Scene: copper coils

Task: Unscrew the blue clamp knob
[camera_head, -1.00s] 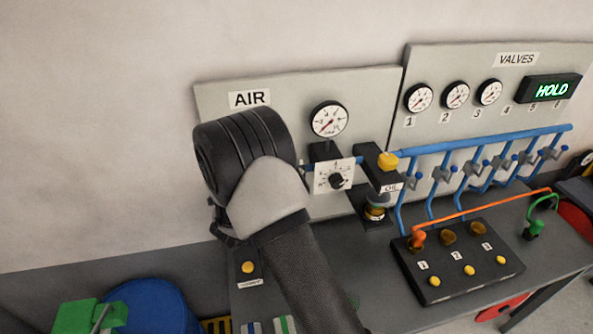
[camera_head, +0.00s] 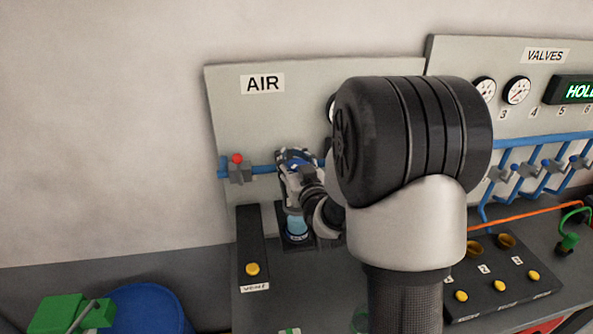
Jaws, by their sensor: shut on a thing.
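The blue clamp knob (camera_head: 299,161) is on the filter unit in front of the AIR panel, left of centre. Only a small part of it shows between the fingers. My gripper (camera_head: 296,157) is shut on it, with the wrist reaching in from the lower right. A light blue bowl (camera_head: 295,225) hangs below the gripper. The exact contact of the fingers is too small to make out.
The AIR panel (camera_head: 225,110) stands behind, with a red-topped valve (camera_head: 238,167) on the blue pipe left of my gripper. A VENT box with a yellow button (camera_head: 252,269) stands at front left. My large arm joint hides the AIR gauge and regulator.

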